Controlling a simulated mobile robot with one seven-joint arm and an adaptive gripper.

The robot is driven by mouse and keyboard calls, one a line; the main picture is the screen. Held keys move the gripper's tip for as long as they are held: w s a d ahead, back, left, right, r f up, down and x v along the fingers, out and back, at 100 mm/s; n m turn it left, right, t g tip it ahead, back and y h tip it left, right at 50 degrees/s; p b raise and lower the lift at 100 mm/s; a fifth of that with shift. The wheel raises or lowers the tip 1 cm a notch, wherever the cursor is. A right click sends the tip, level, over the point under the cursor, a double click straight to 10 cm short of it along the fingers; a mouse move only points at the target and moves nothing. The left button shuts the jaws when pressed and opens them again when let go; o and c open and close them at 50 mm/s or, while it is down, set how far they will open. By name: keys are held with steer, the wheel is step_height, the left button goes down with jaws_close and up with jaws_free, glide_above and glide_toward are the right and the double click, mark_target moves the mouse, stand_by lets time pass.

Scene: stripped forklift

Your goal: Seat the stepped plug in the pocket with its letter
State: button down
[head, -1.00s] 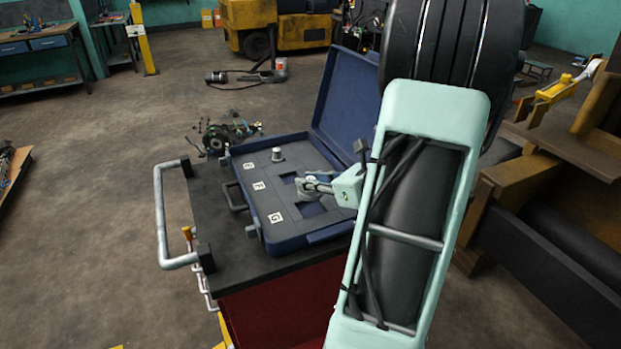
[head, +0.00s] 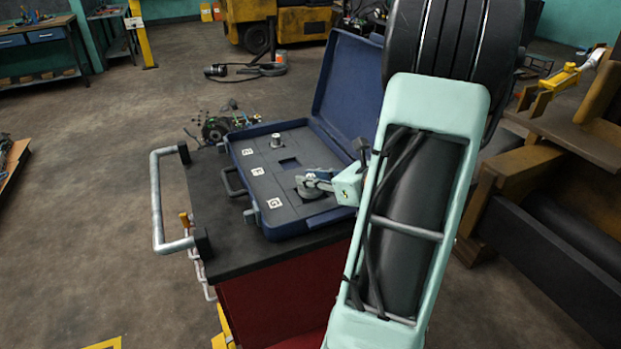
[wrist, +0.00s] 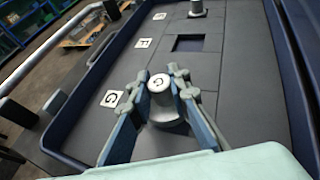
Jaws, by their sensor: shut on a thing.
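The stepped plug (wrist: 160,86) is grey and round, with a narrow top above a wider base. Its top bears a dark letter that looks like a G, turned. My gripper (wrist: 165,86) is shut on it, a finger on either side of the top; the gripper (head: 318,177) also shows in the head view. The plug (head: 308,190) is at the pocket in the row of the G label (wrist: 112,98), and hides that pocket. I cannot tell whether its base is down in it or just above. The F label (wrist: 143,43) stands beside an empty square pocket (wrist: 188,43).
The open blue case (head: 294,236) lies on a dark cart top (head: 220,247), its lid (head: 345,88) raised at the back. Another grey plug (head: 277,141) stands in the far row. A metal rail handle (head: 157,205) runs along the cart's left side.

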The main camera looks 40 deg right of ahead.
steer(key=shift+f+b, duration=0.7)
steer(key=shift+f, duration=0.05)
steer(key=c, duration=1.7)
jaws_free()
steer(key=shift+c, duration=0.2)
steer(key=shift+s, duration=0.1)
steer(key=v, duration=1.2)
steer(key=shift+r, duration=0.15)
